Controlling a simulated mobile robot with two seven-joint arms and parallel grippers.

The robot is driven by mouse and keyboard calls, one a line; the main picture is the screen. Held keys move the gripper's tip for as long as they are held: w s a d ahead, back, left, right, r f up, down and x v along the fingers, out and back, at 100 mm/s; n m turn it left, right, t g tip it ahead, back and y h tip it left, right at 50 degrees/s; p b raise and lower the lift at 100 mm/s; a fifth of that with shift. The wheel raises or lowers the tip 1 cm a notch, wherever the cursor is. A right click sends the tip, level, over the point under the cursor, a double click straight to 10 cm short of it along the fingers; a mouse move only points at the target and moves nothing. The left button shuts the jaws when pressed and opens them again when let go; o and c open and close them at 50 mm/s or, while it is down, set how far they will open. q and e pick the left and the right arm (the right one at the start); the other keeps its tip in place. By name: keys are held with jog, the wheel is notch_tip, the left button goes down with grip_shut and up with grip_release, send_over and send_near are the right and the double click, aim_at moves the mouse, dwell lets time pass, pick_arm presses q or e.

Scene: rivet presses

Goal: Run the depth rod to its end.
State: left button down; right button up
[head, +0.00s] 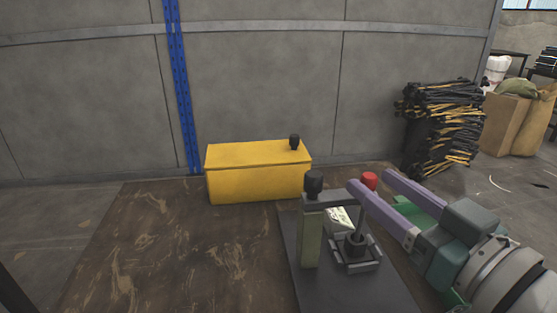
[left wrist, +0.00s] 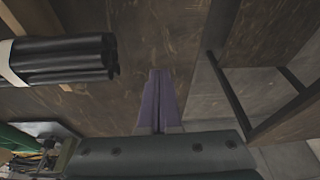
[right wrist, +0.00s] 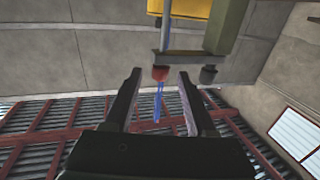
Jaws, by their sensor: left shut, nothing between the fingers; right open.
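A press stands on a dark base plate (head: 350,294). It has a green column (head: 310,240), a grey top arm (head: 335,196), a black knob (head: 314,182) and a red knob (head: 370,180). In the right wrist view the red knob (right wrist: 160,73) caps a thin rod (right wrist: 167,38); I take this for the depth rod. My right gripper (head: 370,179) is open, its fingertips on either side of the red knob. Whether they touch it I cannot tell.
A yellow box (head: 258,172) with a black knob on top stands behind the press. A black fixture (head: 355,242) sits on the base plate beside the column. Brown surface (head: 160,250) to the left is clear. Stacked black bundles (head: 438,130) stand at the back right.

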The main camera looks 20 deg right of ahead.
jog(key=shift+w, duration=1.3)
grip_shut()
dwell(0.5)
